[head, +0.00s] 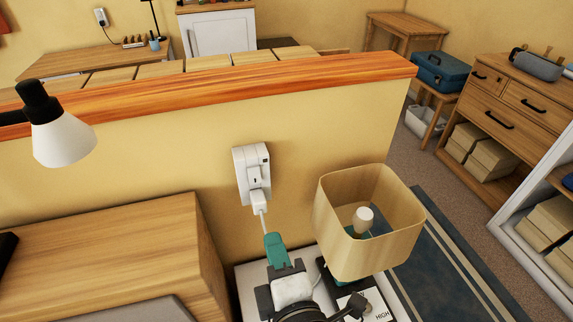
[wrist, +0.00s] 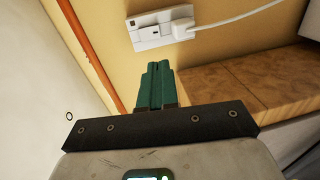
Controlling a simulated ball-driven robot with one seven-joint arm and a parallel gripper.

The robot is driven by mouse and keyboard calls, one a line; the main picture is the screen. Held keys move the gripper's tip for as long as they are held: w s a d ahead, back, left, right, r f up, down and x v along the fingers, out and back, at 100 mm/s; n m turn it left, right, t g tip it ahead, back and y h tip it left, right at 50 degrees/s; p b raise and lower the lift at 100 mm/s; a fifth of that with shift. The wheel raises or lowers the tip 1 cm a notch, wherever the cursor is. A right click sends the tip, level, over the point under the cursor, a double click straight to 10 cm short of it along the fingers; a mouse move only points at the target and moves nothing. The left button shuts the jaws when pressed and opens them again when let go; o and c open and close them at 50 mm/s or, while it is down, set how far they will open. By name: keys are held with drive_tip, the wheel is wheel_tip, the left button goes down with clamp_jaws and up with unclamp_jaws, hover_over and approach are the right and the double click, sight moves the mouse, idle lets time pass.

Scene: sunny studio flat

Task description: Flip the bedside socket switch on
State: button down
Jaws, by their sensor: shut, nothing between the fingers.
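The white bedside socket (head: 241,178) is mounted on the yellow low wall, left of the lamp. It also shows in the wrist view (wrist: 147,45), beyond my fingertips. A white plug (head: 259,201) sits in its lower end in the head view, with a white cord running down from it. Small dark marks show on the socket face; which position the switch is in cannot be told. My gripper (head: 274,241) is shut and empty, its teal fingers together and pointing up at the socket. In the wrist view my fingertips (wrist: 158,66) appear just short of the socket, apart from it.
A lamp with a beige shade (head: 335,225) stands close right of my gripper. A wooden cabinet (head: 110,245) is to the left, under a white lamp head (head: 65,143). The wooden ledge (head: 230,78) tops the wall. A blue rug (head: 440,260) lies at right.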

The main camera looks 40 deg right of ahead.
drive_tip(key=shift+w+r, duration=0.1)
drive_tip(key=shift+r, duration=0.1)
drive_tip(key=shift+w+d, duration=0.1)
drive_tip(key=p, duration=0.3)
approach(255, 183)
drive_tip(key=x, duration=0.6)
drive_tip(key=shift+r, duration=0.2)
drive_tip(key=shift+w+f, duration=0.15)
drive_tip(key=shift+w, duration=0.3)
drive_tip(key=shift+d+f, duration=0.1)
